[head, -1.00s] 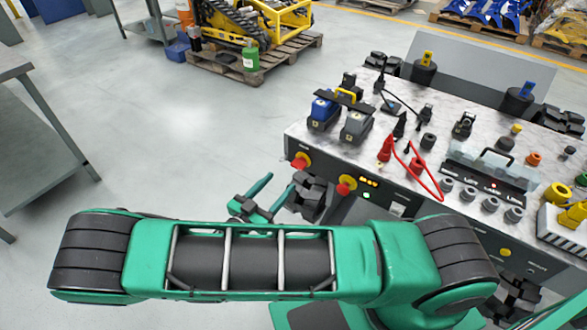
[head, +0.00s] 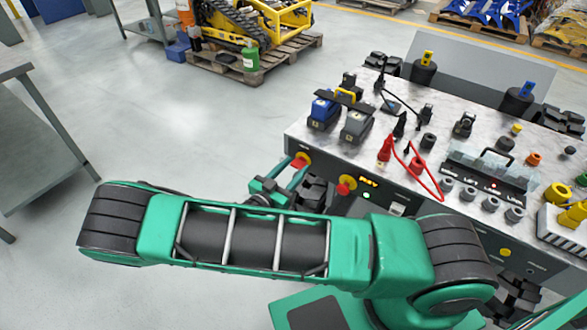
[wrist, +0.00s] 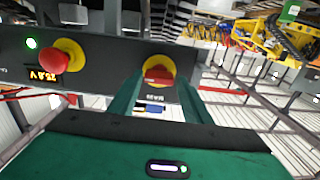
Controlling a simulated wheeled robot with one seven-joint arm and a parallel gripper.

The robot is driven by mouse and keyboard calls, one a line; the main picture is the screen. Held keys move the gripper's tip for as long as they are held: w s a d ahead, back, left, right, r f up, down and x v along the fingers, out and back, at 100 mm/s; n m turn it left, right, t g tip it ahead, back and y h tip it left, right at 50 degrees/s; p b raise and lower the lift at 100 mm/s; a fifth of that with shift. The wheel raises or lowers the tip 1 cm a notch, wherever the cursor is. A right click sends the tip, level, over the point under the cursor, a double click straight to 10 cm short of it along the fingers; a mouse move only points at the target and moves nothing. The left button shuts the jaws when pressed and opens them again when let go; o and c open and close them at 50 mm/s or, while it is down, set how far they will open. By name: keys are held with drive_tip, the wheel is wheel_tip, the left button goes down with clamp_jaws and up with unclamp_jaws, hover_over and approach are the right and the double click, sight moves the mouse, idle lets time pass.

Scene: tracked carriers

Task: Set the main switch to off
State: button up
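The main switch is a red knob on a round yellow plate on the dark front panel. It shows in the head view (head: 301,160) at the panel's left end and in the wrist view (wrist: 158,73). Its red handle lies roughly level in the wrist view. My gripper (wrist: 161,82) is open, with its green fingers pointing at the panel and one tip on each side of the handle. I cannot tell whether either finger touches it. In the head view my gripper (head: 285,181) is partly hidden behind my arm.
A red mushroom button (wrist: 55,62) on a yellow base sits beside the switch, near a lit green lamp (wrist: 32,43) and a small display (wrist: 43,78). The console top (head: 325,140) carries several connectors and a red cable (head: 425,172). Open floor lies left.

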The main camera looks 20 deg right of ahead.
drive_tip(key=c, duration=0.6)
drive_tip(key=n, duration=0.3)
drive_tip(key=shift+w+a, duration=0.15)
drive_tip(key=n, duration=0.4)
drive_tip(key=shift+w+a+n, duration=0.1)
drive_tip(key=shift+a+n, duration=0.05)
drive_tip(key=shift+n, duration=0.15)
drive_tip(key=n, duration=0.5)
drive_tip(key=shift+f+n, duration=0.15)
drive_tip(key=shift+n, duration=0.15)
drive_tip(key=n, duration=0.4)
drive_tip(key=shift+f+n, duration=0.15)
drive_tip(key=shift+n, duration=0.15)
